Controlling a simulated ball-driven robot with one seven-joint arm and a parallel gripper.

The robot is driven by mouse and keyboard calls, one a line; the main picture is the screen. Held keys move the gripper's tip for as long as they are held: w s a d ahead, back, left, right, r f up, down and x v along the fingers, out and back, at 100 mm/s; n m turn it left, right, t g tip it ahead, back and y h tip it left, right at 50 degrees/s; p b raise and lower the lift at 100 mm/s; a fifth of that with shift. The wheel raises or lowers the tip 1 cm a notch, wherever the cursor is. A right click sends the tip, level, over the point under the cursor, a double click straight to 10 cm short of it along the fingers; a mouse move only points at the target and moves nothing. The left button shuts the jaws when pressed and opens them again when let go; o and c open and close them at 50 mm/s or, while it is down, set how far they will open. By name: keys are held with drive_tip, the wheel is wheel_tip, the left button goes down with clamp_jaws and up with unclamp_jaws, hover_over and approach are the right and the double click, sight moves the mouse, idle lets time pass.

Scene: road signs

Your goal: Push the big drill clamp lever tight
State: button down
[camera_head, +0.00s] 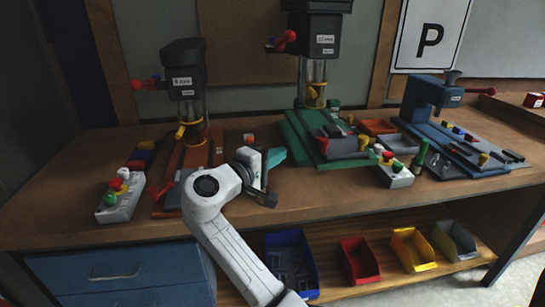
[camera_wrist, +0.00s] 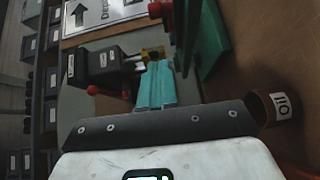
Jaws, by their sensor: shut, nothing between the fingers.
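The big drill press with a green base (camera_head: 296,139) stands at the middle of the bench, with a black head (camera_head: 318,38) and red feed knobs. A small red lever-like part (camera_head: 322,146) shows beside the grey vise (camera_head: 347,144) on its base; I cannot tell its exact angle. My gripper (camera_head: 277,157) is left of the green base, apart from the vise. In the wrist view its teal fingers (camera_wrist: 155,86) are together and empty. A green plate edge (camera_wrist: 210,45) and a red part (camera_wrist: 160,9) show beyond the fingertips there.
A smaller drill with an orange base (camera_head: 195,155) stands left, and a blue machine (camera_head: 432,98) right. Button boxes (camera_head: 120,195) and (camera_head: 393,170) sit near the front edge. A brown labelled cylinder (camera_wrist: 275,104) is close beside my gripper. Coloured bins (camera_head: 358,260) are on the shelf below.

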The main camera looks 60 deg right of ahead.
sight(325, 144)
drive_tip(key=s+d+p, duration=0.1)
drive_tip(key=s+d, duration=0.3)
drive_tip(key=d, duration=0.5)
drive_tip(key=shift+s+f+p, duration=0.2)
drive_tip(key=shift+s+p, duration=0.15)
drive_tip(key=shift+s, duration=0.1)
drive_tip(key=s+n+t+p, duration=0.1)
drive_tip(key=t, duration=0.1)
drive_tip(key=s+n+t+p, duration=0.1)
drive_tip(key=t, duration=0.1)
drive_tip(key=shift+s+d+n, duration=0.1)
drive_tip(key=shift+d+n, duration=0.1)
drive_tip(key=shift+n, duration=0.1)
drive_tip(key=shift+s+d, duration=0.2)
drive_tip(key=shift+s, duration=0.3)
